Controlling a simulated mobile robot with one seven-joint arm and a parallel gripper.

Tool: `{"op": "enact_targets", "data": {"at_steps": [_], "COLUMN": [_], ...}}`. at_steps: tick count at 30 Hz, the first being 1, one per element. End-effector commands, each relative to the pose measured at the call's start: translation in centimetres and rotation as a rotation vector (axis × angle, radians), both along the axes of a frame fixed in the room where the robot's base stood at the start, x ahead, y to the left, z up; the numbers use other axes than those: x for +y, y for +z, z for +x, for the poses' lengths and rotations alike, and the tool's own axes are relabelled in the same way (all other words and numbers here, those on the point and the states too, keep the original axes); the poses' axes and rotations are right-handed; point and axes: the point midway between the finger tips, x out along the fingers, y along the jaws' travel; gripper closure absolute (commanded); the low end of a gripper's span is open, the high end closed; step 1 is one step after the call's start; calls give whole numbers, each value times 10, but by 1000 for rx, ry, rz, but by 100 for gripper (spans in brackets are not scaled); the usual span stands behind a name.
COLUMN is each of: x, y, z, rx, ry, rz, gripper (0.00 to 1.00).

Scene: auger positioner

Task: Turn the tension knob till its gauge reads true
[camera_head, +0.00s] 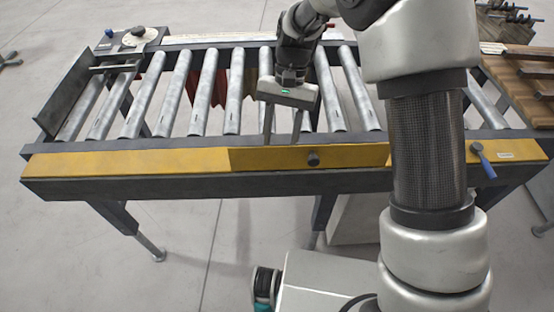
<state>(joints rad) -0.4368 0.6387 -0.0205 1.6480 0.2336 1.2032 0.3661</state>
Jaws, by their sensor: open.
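A small dark knob (313,158) sticks out of the yellow front rail (190,160) of a roller conveyor. I cannot tell whether it is the tension knob. A round white dial (140,35) with a dark piece at its middle sits on a plate at the conveyor's far left corner. Its reading is too small to make out. My gripper (283,130) points down over the rollers, up and left of the front knob. Its two fingers are apart with nothing seen between them.
Grey rollers (189,105) fill the conveyor frame. A blue-handled lever (483,160) is on the front rail at the right, beside a small label. A wooden bench (510,75) stands at the right. My arm covers part of the rail. The floor at the front left is clear.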

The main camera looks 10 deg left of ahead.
Motion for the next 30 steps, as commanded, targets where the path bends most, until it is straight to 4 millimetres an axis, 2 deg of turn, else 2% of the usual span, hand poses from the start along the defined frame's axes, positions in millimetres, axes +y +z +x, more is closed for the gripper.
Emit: {"op": "enact_targets", "data": {"at_steps": [3,9,14,21,23,29,30], "x": [1,3,3,3,3,3,3], "y": [-23,-46,-54,-55,-55,-55,-54], "z": [-10,-20,-22,-23,-23,-22,-22], "rx": [3,2,0,0,0,-1,-1], "ry": [1,0,0,0,0,0,1], "rz": [-2,-1,0,0,0,0,0], "gripper": [58,58,58,58,65,99,99]}}
